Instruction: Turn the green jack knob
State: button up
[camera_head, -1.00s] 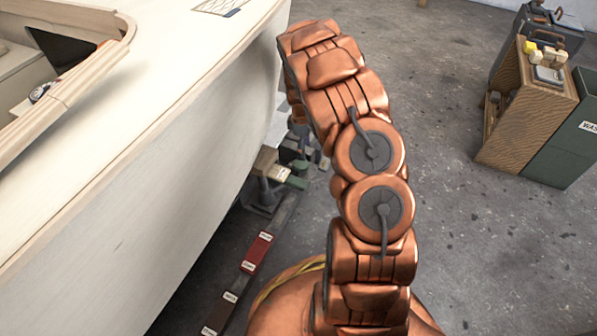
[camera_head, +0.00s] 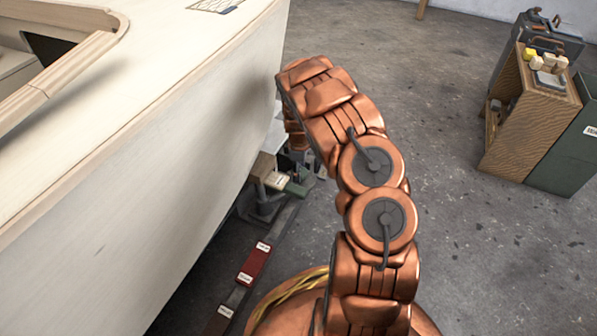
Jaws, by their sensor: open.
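A small green part (camera_head: 294,187), which looks like the green jack knob, shows beside the hull's lower edge. It sits at a jack stand (camera_head: 264,172) with a pale block on it, on the floor. My arm arches over from the bottom right and bends down near the hull. My gripper (camera_head: 310,161) is mostly hidden behind my own arm links; only small dark parts of it show, just above and right of the green part. It is open. I cannot tell whether it touches the green part.
The plywood hull (camera_head: 150,165) fills the left side, close to my arm. A red block (camera_head: 254,264) lies on a dark rail under its edge. A wooden cabinet (camera_head: 530,120) and a green cabinet (camera_head: 570,150) stand at the right. The grey floor between is clear.

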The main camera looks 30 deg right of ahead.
jog(key=c, duration=0.9)
jog(key=shift+o, duration=0.2)
jog(key=shift+r+p, duration=0.1)
jog(key=shift+p, duration=0.3)
jog(key=m+p, duration=0.3)
jog(key=shift+r, duration=0.1)
jog(key=m+p, duration=0.3)
jog(key=m, duration=0.2)
jog(key=shift+d+p, duration=0.1)
jog(key=shift+p, duration=0.3)
jog(key=m+p, duration=0.2)
jog(key=m, duration=0.3)
jog(key=shift+d+m, duration=0.1)
jog(key=shift+m, duration=0.3)
jog(key=shift+d+f+m+p, duration=0.15)
jog(key=shift+m+p, duration=0.6)
jog(key=shift+m, duration=1.15)
